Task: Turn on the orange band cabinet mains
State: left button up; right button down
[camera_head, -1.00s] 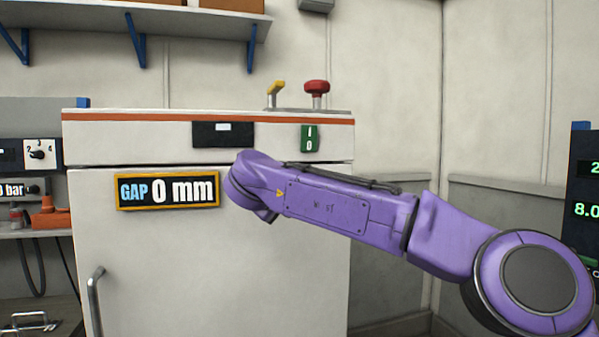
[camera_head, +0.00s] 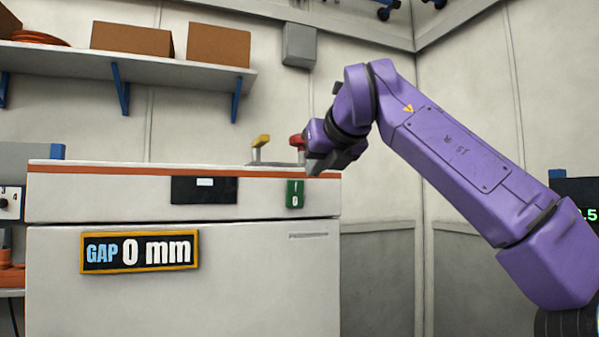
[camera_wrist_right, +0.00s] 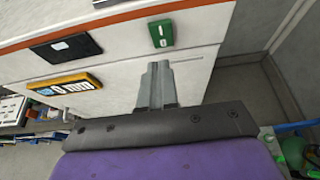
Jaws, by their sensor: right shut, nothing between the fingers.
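The cabinet (camera_head: 70,185) is pale with an orange band (camera_head: 120,171) along its top edge. A green switch marked I and 0 (camera_head: 295,194) sits on its upper front, at the right; it also shows in the right wrist view (camera_wrist_right: 161,34). My right gripper (camera_head: 318,170) is at the cabinet's top right, near the red knob and above the switch. In the right wrist view its fingers (camera_wrist_right: 157,68) are together and empty, pointing toward the switch, apart from it in the picture. My left gripper is not in view.
A yellow-handled lever (camera_head: 261,143) and a red knob (camera_head: 297,142) stand on the cabinet top, the knob partly hidden by my gripper. A dark panel (camera_head: 204,190) and a "GAP 0 mm" sign (camera_head: 139,252) are on the front. A shelf with boxes (camera_head: 218,45) hangs above.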

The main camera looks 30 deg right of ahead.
jog(key=p, duration=0.3)
send_near(294, 183)
notch_tip(294, 183, down, 3)
jog(key=w, duration=0.2)
jog(key=shift+w+d+r+p, duration=0.15)
jog(key=shift+w+d+p, duration=0.15)
jog(key=shift+w, duration=0.3)
jog(key=shift+w+d+r+p, duration=0.15)
jog(key=shift+w+d+p, duration=0.1)
jog(key=shift+w, duration=0.4)
jog(key=shift+w+d, duration=0.1)
jog(key=shift+w, duration=0.25)
jog(key=shift+w+f, duration=0.15)
jog(key=shift+w, duration=0.1)
